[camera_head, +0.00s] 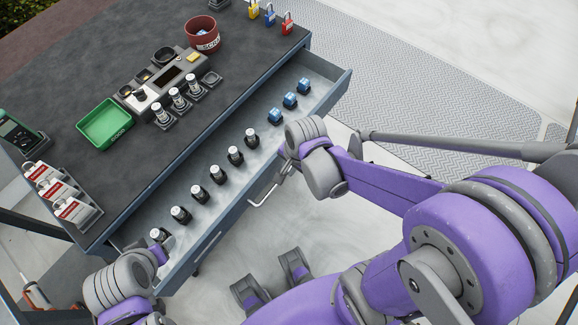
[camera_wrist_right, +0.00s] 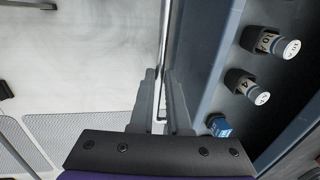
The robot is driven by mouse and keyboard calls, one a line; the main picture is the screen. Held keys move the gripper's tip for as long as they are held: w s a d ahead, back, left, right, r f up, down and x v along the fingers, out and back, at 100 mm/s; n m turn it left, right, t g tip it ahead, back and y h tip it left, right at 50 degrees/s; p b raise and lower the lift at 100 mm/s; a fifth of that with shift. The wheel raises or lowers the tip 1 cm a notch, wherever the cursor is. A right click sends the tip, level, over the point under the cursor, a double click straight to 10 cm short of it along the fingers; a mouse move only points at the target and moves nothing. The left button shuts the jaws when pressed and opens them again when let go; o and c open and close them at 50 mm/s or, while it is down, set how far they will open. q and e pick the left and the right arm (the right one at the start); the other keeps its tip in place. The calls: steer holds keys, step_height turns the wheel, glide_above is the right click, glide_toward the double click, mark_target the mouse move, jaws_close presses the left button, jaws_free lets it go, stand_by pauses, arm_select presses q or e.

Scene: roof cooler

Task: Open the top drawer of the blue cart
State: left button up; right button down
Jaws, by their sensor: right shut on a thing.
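The blue cart (camera_head: 305,40) has a dark top, and its top drawer (camera_head: 225,160) stands pulled out, with its inside showing. A thin metal bar handle (camera_head: 262,196) runs along the drawer's front; it also shows in the right wrist view (camera_wrist_right: 163,50). My right gripper (camera_head: 283,172) is at the handle, partly hidden by its own wrist. In the right wrist view its fingers (camera_wrist_right: 162,105) are closed around the bar beside the drawer front.
On the cart top are a green tray (camera_head: 106,123), a red cup (camera_head: 203,36), padlocks (camera_head: 270,14), a grey device (camera_head: 166,78) and red-and-white tags (camera_head: 72,210). Pale floor lies before the drawer.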

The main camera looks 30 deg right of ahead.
stand_by(0.3)
steer(key=s+d+p, duration=0.1)
steer(key=s+d, duration=0.2)
steer(key=s, duration=0.6)
steer(key=shift+d, duration=0.4)
steer(key=c, duration=0.9)
jaws_free()
steer(key=shift+r, duration=0.1)
